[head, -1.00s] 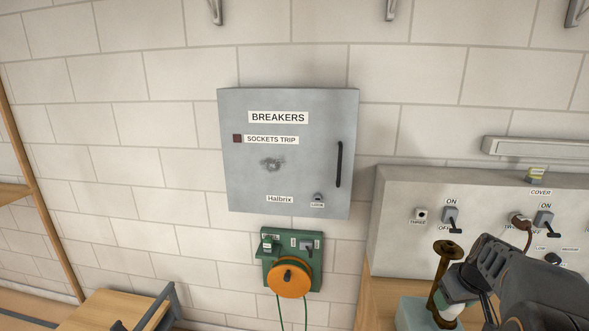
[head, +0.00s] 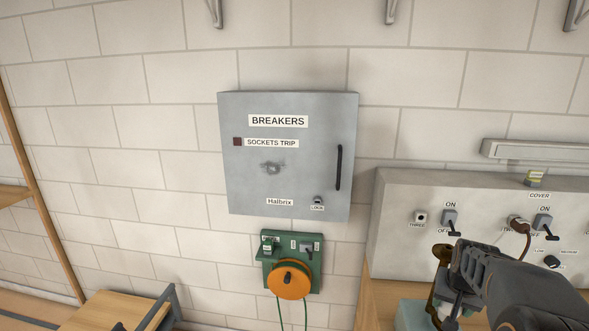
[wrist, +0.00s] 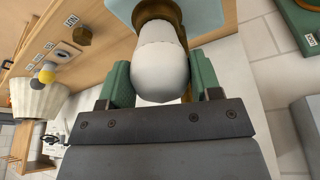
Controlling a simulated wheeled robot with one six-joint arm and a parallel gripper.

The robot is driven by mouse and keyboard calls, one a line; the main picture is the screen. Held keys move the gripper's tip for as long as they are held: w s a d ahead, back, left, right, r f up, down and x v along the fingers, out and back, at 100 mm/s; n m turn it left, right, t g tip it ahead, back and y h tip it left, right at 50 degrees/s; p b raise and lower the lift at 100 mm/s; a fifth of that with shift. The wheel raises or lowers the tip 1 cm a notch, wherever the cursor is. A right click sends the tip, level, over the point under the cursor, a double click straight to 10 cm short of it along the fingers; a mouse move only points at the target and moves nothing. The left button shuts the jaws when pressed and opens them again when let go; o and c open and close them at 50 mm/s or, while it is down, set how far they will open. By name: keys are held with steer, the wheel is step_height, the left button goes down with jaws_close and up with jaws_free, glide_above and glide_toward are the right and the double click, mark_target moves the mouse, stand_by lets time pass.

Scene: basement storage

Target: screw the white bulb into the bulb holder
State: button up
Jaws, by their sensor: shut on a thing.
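The white bulb (wrist: 158,65) sits between the green finger pads of my gripper (wrist: 161,84) in the wrist view, and the gripper is shut on it. The bulb's far end meets a brass-coloured bulb holder (wrist: 163,12) on a pale blue-green base (wrist: 118,7). How deep the bulb sits in the holder is hidden. In the head view my gripper (head: 456,272) is at the lower right, in front of a brass part (head: 440,252) above the pale base (head: 410,314). My gripper mostly covers the bulb there.
A grey switch panel (head: 396,215) with switches and a plugged cord stands behind my gripper. A grey breaker box (head: 306,172) and a green unit with an orange disc (head: 290,280) are on the wall. A white pleated shade (wrist: 40,104) is at left in the wrist view.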

steer(key=shift+m, duration=0.5)
steer(key=o, duration=1.2)
steer(key=shift+w+d+r+p+v, duration=0.1)
steer(key=shift+w+p+v, duration=0.15)
steer(key=shift+p+v, duration=1.05)
steer(key=shift+w+d+r+p+v, duration=0.2)
steer(key=shift+p+v, duration=0.65)
steer(key=shift+v, duration=0.75)
steer(key=shift+w+d+f+p+v, duration=0.1)
steer(key=shift+w+p+v, duration=0.25)
steer(key=shift+p+v, duration=0.95)
steer(key=shift+r, duration=0.25)
